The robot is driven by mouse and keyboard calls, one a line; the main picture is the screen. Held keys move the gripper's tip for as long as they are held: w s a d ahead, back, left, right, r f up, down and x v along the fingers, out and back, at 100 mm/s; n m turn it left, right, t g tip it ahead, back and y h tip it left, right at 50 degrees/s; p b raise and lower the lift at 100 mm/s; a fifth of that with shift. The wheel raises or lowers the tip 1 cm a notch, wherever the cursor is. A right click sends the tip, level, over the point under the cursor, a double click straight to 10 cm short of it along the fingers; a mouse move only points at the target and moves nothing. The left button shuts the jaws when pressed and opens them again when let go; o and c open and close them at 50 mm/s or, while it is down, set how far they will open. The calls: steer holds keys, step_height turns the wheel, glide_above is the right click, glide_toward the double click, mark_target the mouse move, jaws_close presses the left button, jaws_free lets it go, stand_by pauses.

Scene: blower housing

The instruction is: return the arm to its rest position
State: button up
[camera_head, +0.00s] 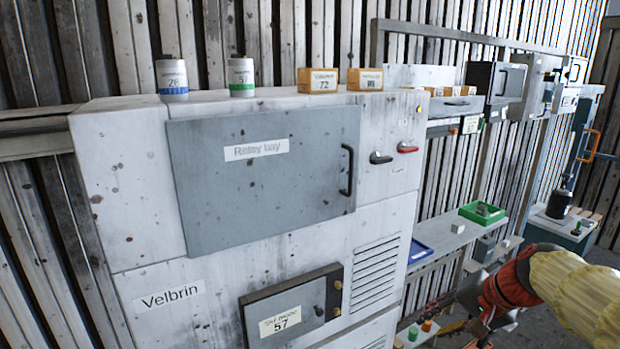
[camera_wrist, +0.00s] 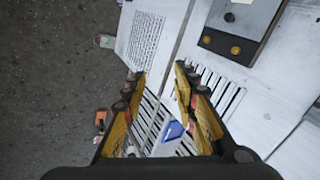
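My gripper (camera_wrist: 159,78) shows in the wrist view with its two yellow and black fingers apart and nothing held between them. Behind the fingers is the white cabinet front with its slotted vents (camera_wrist: 215,88). My arm enters the head view at the lower right, with a yellow sleeve and an orange-red section. My gripper's fingertips cannot be made out clearly in the head view. Whether the fingers touch anything is not clear, but a gap to the cabinet appears.
The white cabinet (camera_head: 150,225) has a closed grey door (camera_head: 262,190) and a small dark panel (camera_head: 290,308). Jars and orange boxes stand on top. A blue tray (camera_head: 420,252) and a green tray (camera_head: 483,213) sit on shelving near my arm. Open floor (camera_wrist: 50,70) shows in the wrist view.

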steer(key=s+a+f+n+h+b, duration=0.1)
steer(key=s+a+n, duration=0.3)
steer(key=s, duration=0.7)
steer(key=s+a+f+n+h+b, duration=0.1)
steer(key=s+a+f+n+h, duration=0.1)
steer(key=s, duration=0.9)
steer(key=shift+a+f+n+h+b, duration=0.35)
steer(key=shift+a+f+n, duration=0.6)
steer(key=shift+a, duration=0.2)
